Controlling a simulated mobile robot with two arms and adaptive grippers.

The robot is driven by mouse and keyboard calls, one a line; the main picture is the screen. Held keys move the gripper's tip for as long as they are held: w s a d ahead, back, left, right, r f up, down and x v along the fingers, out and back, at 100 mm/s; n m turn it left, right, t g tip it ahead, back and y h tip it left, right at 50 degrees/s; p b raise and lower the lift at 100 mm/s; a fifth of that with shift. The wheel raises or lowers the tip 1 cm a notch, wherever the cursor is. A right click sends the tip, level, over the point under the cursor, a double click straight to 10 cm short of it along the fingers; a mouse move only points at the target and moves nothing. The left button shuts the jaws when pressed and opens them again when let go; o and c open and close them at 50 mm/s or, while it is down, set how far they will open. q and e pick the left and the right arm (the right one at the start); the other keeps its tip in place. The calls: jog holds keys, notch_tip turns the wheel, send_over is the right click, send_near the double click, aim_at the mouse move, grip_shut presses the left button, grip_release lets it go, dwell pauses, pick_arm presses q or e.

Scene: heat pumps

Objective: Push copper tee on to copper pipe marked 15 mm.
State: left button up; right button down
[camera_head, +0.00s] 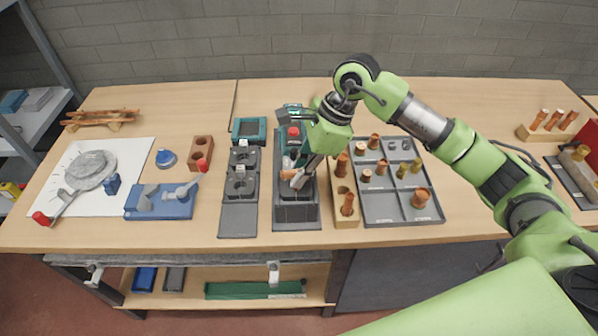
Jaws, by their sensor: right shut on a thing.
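My right gripper (294,179) reaches down from the green arm over a dark grey fixture (296,214) near the middle of the bench. It is shut on a small copper piece (287,174), which looks like the copper tee and is partly hidden by the fingers. The piece is at the top of the fixture. I cannot tell whether it touches a pipe there. No 15 mm marking is readable, and any pipe under the gripper is hidden. My left gripper is not in view.
A wooden block (342,219) with upright copper pieces stands just right of the fixture. Beside it is a grey tray (386,210) of copper and brass fittings. Another grey fixture (238,220) stands left. A blue tool (160,206) lies further left. The bench front is clear.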

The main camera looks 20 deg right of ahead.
jog(key=shift+f+b, duration=0.8)
jog(key=shift+f, duration=0.05)
dwell(0.6)
jog(key=shift+s, duration=0.1)
jog(key=c, duration=1.9)
grip_release()
jog(key=shift+s, duration=0.15)
